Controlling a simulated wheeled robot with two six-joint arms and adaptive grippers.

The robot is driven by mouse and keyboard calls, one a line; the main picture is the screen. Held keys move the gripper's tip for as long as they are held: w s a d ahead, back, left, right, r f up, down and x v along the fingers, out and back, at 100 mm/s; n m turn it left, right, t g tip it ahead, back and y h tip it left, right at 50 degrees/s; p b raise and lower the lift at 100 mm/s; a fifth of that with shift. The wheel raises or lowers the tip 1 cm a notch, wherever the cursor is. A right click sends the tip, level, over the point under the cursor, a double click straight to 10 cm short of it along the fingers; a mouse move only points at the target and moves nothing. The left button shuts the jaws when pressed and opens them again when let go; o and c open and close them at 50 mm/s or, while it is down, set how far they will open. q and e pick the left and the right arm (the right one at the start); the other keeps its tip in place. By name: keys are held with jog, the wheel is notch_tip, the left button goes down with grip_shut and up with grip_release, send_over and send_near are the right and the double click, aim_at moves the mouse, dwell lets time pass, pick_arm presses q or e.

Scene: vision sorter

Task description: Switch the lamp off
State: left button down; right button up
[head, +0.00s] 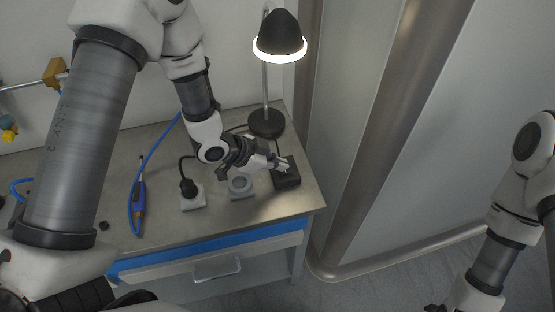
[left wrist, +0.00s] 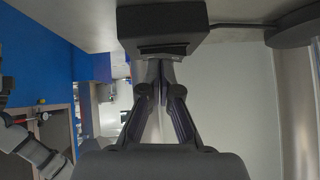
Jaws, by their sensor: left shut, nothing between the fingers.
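The desk lamp (head: 280,36) has a black shade, and a bright ring glows under its rim, so it is lit. Its round black base (head: 266,124) stands at the table's back right corner. A black switch box (head: 287,180) sits in front of the base; its underside end fills the top of the left wrist view (left wrist: 165,22). My left gripper (head: 282,164) is shut and empty, with its fingertips at the box's upper side. In the left wrist view the fingers (left wrist: 161,75) point at the box. I cannot tell if they touch it. The fingers hide part of the box top.
A white socket with a black plug (head: 188,188) and a grey round-topped piece (head: 240,186) stand left of the box. A blue-cabled tool (head: 140,207) lies further left. A metal wall column (head: 350,150) rises right of the table. My right arm is at the lower right.

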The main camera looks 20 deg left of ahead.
pick_arm(q)
jog(key=shift+r, duration=0.1)
pick_arm(e)
jog(key=shift+r, duration=0.1)
pick_arm(q)
jog(key=shift+w+r+p, duration=0.1)
jog(key=shift+r+p, duration=0.25)
jog(key=shift+p, duration=0.1)
notch_tip(320, 180, up, 4)
jog(key=p, duration=0.3)
jog(key=shift+d+f, duration=0.15)
jog(key=shift+f, duration=0.1)
jog(key=b+v, duration=0.5)
jog(key=v, duration=0.4)
jog(key=shift+w+a+b, duration=0.15)
jog(key=shift+a+b, duration=0.2)
jog(key=shift+a, duration=0.25)
pick_arm(e)
notch_tip(320, 180, down, 2)
